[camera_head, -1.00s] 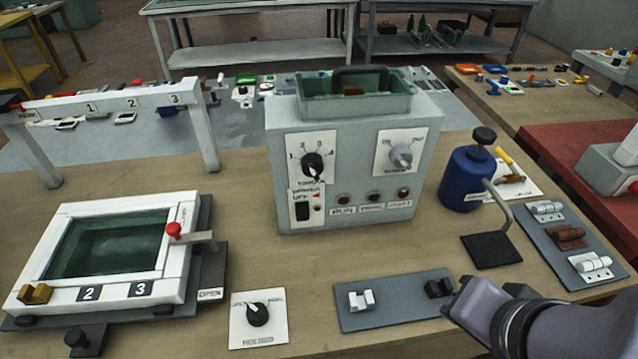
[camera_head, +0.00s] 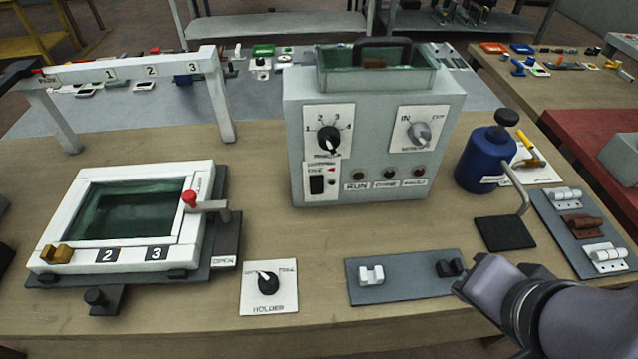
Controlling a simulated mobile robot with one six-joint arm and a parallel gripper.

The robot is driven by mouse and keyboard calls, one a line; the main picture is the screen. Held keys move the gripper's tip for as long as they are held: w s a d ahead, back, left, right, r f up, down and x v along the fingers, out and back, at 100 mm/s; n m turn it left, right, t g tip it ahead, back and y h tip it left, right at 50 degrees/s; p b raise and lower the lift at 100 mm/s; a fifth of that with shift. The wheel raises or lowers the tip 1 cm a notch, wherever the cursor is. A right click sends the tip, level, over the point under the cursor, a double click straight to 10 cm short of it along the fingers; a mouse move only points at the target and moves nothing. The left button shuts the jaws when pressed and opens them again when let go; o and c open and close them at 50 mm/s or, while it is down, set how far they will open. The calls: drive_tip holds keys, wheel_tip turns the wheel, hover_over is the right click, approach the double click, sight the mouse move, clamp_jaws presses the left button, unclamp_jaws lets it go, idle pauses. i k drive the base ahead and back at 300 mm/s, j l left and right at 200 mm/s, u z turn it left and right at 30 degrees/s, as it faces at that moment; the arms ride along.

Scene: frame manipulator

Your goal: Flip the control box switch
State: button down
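The control box (camera_head: 375,140) is a grey box standing upright at the middle of the table. On its front are a black knob (camera_head: 329,138) on a numbered white plate, a grey knob (camera_head: 419,132) on a second white plate, and a small black rocker switch (camera_head: 317,184) at the lower left. A row of small round buttons (camera_head: 389,172) sits to the right of the switch. My gripper (camera_head: 470,279) is at the lower right, below and in front of the box, apart from it. Its fingers cannot be told open or shut.
A white framed panel with a red-knobbed lever (camera_head: 191,199) lies left. A holder dial (camera_head: 268,284) and a grey plate with two clips (camera_head: 408,278) lie in front. A blue canister (camera_head: 486,160) and a hinge board (camera_head: 582,235) stand right. Bare table lies before the box.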

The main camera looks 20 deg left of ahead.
sight(316, 181)
drive_tip(key=j+u, duration=0.25)
drive_tip(key=j, duration=1.05)
